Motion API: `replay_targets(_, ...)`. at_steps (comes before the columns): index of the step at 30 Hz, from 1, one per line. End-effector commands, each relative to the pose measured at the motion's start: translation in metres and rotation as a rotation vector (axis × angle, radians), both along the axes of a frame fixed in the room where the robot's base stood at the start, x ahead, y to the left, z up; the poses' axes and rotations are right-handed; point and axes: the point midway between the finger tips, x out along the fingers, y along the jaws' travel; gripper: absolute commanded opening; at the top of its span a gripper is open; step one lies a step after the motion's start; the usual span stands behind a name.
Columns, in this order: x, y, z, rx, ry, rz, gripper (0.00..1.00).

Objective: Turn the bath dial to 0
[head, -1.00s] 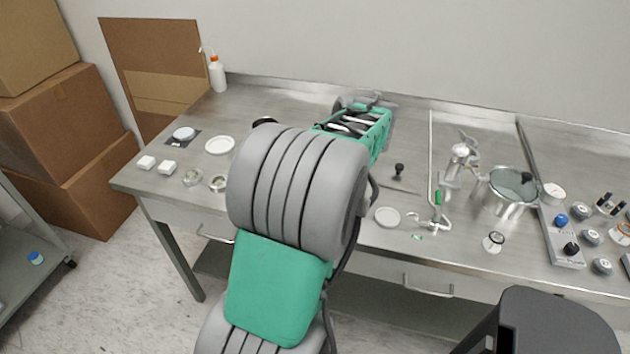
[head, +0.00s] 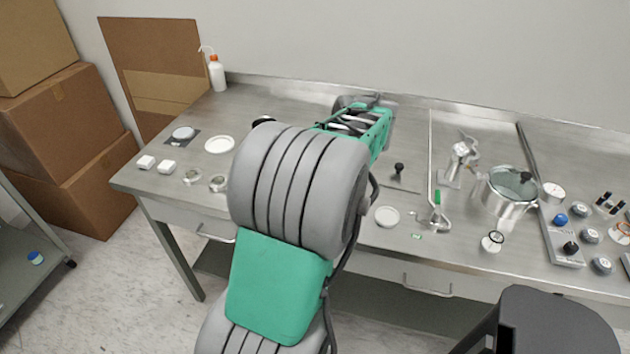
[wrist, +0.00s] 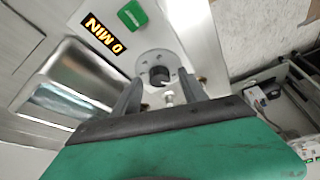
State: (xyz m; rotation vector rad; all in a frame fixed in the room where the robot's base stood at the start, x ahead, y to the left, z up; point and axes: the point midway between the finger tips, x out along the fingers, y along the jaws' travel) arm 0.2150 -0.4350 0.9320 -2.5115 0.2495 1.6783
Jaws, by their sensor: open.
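The dial (wrist: 159,76) is a round black knob on a grey disc with small marks, set in a light panel in the wrist view. My gripper (wrist: 160,80) is open, its two dark fingers on either side of the knob; whether they touch it I cannot tell. A lit display (wrist: 104,37) beside the dial reads "0 MIN". A green switch (wrist: 133,14) sits above the display. A shiny metal basin (wrist: 50,88) lies to the left of the panel. In the head view my arm hides the dial and the gripper fingers.
On the steel table in the head view stand a lidded pot (head: 508,190), a small black-knobbed item (head: 398,170), a white dish (head: 387,216) and a control box (head: 563,246). A wash bottle (head: 216,73) stands at the back left. Cardboard boxes (head: 60,115) are stacked left of the table.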

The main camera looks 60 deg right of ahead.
Motion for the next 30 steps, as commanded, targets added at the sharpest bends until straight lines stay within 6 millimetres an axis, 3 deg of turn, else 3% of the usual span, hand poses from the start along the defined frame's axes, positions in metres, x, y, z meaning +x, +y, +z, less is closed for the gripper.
replay_targets(13, -0.028, 0.004, 0.067, -0.002, 0.000, -0.001, 0.50)
replay_targets(26, -0.029, 0.006, 0.072, 0.000, 0.000, 0.000, 0.50)
replay_targets(28, -0.022, 0.009, 0.072, 0.001, 0.001, 0.005, 0.50)
replay_targets(30, -0.001, 0.021, 0.074, 0.006, 0.005, 0.018, 0.50)
